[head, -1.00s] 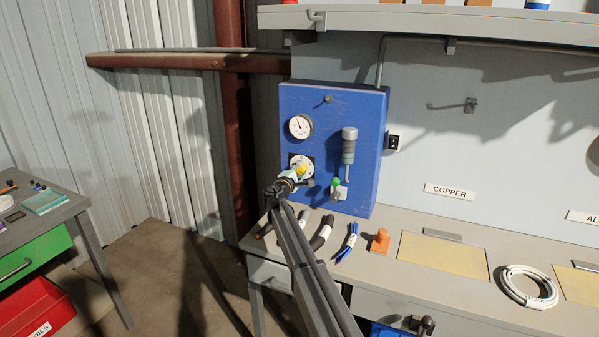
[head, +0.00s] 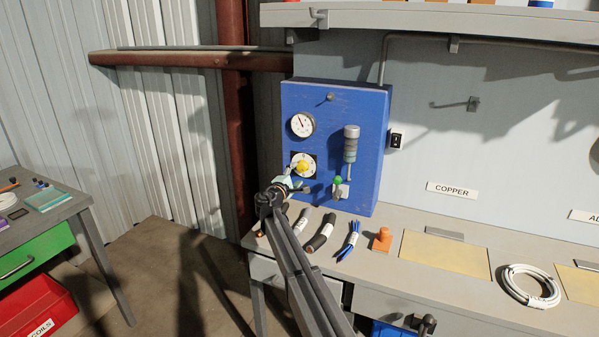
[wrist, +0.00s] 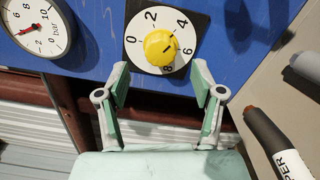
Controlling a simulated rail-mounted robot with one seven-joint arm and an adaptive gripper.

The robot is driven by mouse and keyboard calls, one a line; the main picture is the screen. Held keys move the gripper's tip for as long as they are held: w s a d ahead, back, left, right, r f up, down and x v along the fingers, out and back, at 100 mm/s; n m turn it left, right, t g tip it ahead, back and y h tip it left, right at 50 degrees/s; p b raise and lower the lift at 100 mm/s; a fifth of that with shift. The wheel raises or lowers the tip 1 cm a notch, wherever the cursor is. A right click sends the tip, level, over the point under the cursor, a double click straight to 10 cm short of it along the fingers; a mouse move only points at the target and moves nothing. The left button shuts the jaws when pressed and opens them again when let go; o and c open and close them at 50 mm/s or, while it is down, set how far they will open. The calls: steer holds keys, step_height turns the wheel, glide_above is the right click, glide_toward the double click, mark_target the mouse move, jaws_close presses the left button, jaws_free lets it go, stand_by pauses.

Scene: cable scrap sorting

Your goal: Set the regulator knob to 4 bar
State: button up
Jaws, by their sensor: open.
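The yellow regulator knob (wrist: 160,47) sits on a white round dial marked 0 to 8 in the wrist view. A short dark mark on it points to the right side, roughly between 4 and 6; its exact reading is hard to tell. The knob also shows in the head view (head: 302,167) on the blue panel (head: 363,120). My gripper (wrist: 162,80) is open and empty, its two fingertips below the knob and apart from it in the picture. In the head view my gripper (head: 296,182) is just below the dial. The pressure gauge (wrist: 33,27) has a red needle.
A green-tipped valve (head: 338,183) and a grey cylinder (head: 351,145) stand right of the knob on the panel. Cable pieces (head: 321,233) lie on the bench below, beside an orange block (head: 382,239). Free air lies left of the panel.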

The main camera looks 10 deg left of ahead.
steer(key=v, duration=0.6)
